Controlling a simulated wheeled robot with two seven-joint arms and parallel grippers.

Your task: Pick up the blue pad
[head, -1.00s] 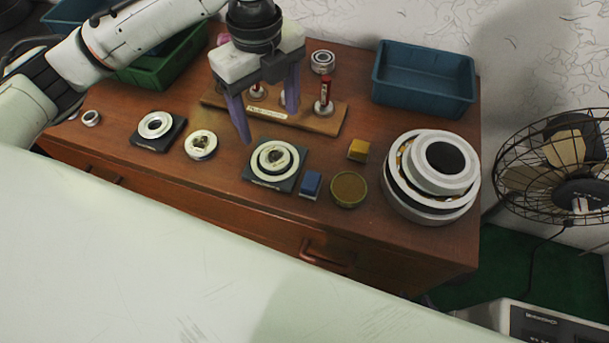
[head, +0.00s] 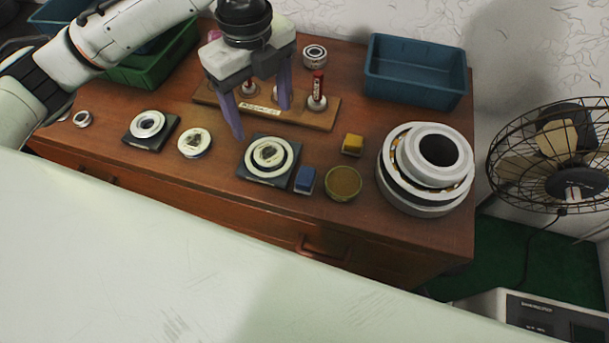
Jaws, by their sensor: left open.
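The blue pad (head: 305,180) is a small blue block on the brown wooden cabinet top, near its front edge. It lies between a dark square plate with rings and a round olive tin. My left gripper (head: 260,119) hangs above the cabinet, up and to the left of the pad, in front of the wooden peg board. Its two purple fingers are apart with nothing between them. The pad is clear of the gripper and fully visible. My right gripper is not in the view.
The dark plate with rings (head: 268,159) and the olive tin (head: 343,183) flank the pad closely. A yellow block (head: 352,144) lies behind it. The peg board (head: 322,118) stands behind the gripper. Large stacked bearings (head: 426,170) and a blue bin (head: 416,72) are to the right.

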